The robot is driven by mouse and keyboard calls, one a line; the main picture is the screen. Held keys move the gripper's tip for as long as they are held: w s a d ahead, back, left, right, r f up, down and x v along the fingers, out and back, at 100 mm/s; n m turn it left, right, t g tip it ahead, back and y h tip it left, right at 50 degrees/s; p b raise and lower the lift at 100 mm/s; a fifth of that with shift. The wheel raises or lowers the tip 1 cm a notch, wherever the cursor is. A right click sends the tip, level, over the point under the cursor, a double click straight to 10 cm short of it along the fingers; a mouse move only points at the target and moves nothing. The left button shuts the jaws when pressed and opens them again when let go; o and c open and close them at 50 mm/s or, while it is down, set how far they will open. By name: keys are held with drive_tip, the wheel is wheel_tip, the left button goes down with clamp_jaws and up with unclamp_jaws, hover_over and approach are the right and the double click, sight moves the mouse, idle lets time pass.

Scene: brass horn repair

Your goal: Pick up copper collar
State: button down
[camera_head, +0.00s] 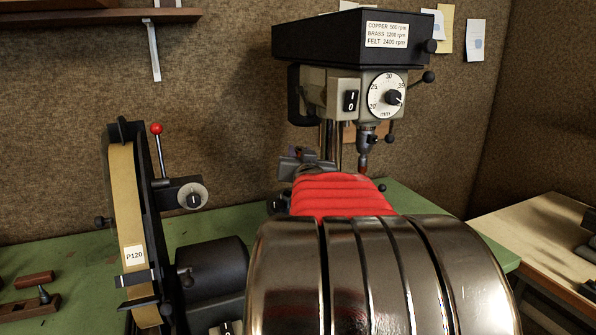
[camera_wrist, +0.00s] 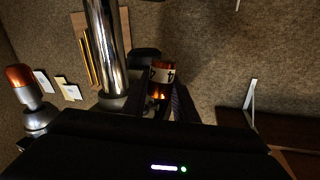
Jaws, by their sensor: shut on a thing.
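In the wrist view, a copper collar (camera_wrist: 161,77) with a pale band bearing dark marks sits between the two dark fingers of my gripper (camera_wrist: 160,90). The fingers are shut on it. Its lower part is hidden by the fingers and the dark gripper body.
A drill press (camera_head: 345,60) stands on the green bench (camera_head: 415,205) just beyond my arm; its metal column (camera_wrist: 107,45) is close left of the collar. A belt sander (camera_head: 128,190) stands at left. A shelf (camera_head: 90,17) hangs upper left. A pale side bench (camera_head: 530,225) is at right.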

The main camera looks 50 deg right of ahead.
drive_tip(key=shift+r, duration=0.7)
drive_tip(key=shift+w+f+n+t+y, duration=0.1)
drive_tip(key=shift+n+t+y, duration=0.2)
drive_tip(key=shift+n+y, duration=0.1)
drive_tip(key=shift+w+f+n+y, duration=0.1)
drive_tip(key=shift+n+y, duration=0.2)
drive_tip(key=shift+n, duration=0.1)
drive_tip(key=shift+f+n+y, duration=0.45)
drive_tip(key=shift+n+y, duration=0.15)
drive_tip(key=shift+f+n+y, duration=0.4)
drive_tip(key=shift+f+n, duration=0.1)
drive_tip(key=shift+f, duration=0.05)
drive_tip(key=shift+f, duration=0.15)
drive_tip(key=shift+f, duration=3.3)
